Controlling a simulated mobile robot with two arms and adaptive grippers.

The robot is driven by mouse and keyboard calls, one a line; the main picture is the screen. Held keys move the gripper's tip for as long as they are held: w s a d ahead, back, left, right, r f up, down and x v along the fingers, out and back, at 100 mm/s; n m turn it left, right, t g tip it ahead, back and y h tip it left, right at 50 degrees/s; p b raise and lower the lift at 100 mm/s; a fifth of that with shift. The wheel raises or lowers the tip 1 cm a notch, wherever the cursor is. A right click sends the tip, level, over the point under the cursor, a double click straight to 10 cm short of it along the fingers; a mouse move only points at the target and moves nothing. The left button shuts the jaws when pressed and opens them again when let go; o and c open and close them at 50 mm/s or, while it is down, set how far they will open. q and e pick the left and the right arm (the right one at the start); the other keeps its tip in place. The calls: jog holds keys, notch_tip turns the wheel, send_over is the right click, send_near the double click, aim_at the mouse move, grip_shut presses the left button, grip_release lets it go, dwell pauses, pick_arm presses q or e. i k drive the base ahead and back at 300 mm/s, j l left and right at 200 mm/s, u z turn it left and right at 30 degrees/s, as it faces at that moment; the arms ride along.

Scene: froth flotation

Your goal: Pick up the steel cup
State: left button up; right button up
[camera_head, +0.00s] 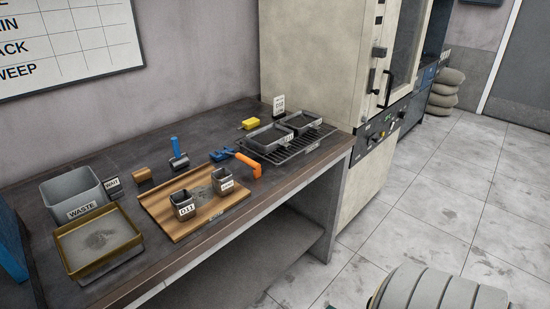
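Two small grey metal cups with squarish openings stand upright on a wooden board (222,212) on the dark bench. The nearer-left cup (183,205) has a white label that seems to read D11. The other cup (223,182) is a little farther right and back, with a label too small to read. I cannot tell from the picture which one is the steel cup. The cups stand apart. Neither of my grippers shows in the head view.
A grey waste bin (72,195) and a brass-coloured tray (100,247) stand left of the board. A blue-handled tool (177,152), an orange-handled tool (248,163) and a rack with dark trays (318,142) lie behind and right. A tall cabinet (315,60) stands beyond the bench.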

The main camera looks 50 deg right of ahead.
aim_at(223, 183)
jog(key=l+z, duration=0.2)
jog(key=z, duration=0.85)
jog(key=u, duration=1.65)
jog(key=z, duration=1.65)
